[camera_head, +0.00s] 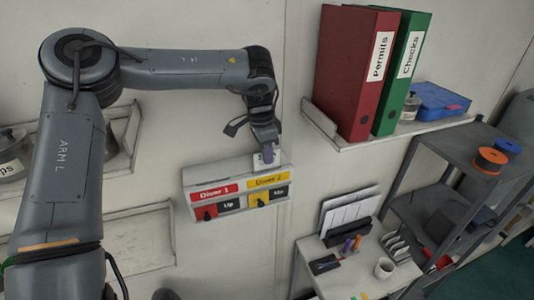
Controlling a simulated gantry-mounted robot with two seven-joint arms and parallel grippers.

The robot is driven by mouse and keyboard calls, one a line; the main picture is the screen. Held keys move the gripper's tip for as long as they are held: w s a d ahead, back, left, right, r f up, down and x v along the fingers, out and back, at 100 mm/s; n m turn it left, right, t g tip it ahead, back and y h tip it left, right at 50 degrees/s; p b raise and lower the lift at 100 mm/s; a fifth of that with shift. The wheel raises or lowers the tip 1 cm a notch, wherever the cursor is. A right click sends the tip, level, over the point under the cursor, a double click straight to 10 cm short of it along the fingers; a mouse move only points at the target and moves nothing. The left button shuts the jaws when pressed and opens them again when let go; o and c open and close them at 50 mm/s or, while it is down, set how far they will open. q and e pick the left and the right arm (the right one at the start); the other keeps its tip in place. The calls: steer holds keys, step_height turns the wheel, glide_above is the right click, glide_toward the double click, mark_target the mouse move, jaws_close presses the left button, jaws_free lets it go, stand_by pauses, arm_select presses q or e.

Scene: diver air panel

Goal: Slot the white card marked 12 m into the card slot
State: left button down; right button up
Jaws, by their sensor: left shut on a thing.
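My left gripper (266,150) is at the top edge of the diver air panel (230,205), toward its right side. It is shut on a small white card (257,161), which shows just below the fingers at the panel's top. I cannot read the card's marking, and I cannot tell whether it is in the slot or in front of it. The panel has a red "Diver 1" label (213,192) and a yellow "Diver 2" label (269,180), each with a small valve knob and a black "Up" plate below. The card slot is hidden. My right gripper is not in view.
A wall shelf (400,136) at the upper right holds a red Permits binder (352,70), a green Checks binder (402,75) and a blue box. Grey shelving stands at the right.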

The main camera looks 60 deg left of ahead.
arm_select(q)
steer(key=shift+f+b, duration=0.85)
steer(key=shift+f, duration=0.3)
stand_by(1.2)
steer(key=c, duration=1.2)
jaws_free()
steer(key=shift+r, duration=0.1)
steer(key=r, duration=0.3)
steer(key=r+b, duration=0.1)
steer(key=r, duration=0.2)
steer(key=s+r, duration=0.1)
steer(key=r, duration=0.2)
steer(key=shift+a+r+b, duration=0.1)
steer(key=shift+b, duration=0.3)
steer(key=shift+s+r, duration=0.15)
steer(key=shift+r, duration=0.5)
steer(key=shift+r, duration=0.1)
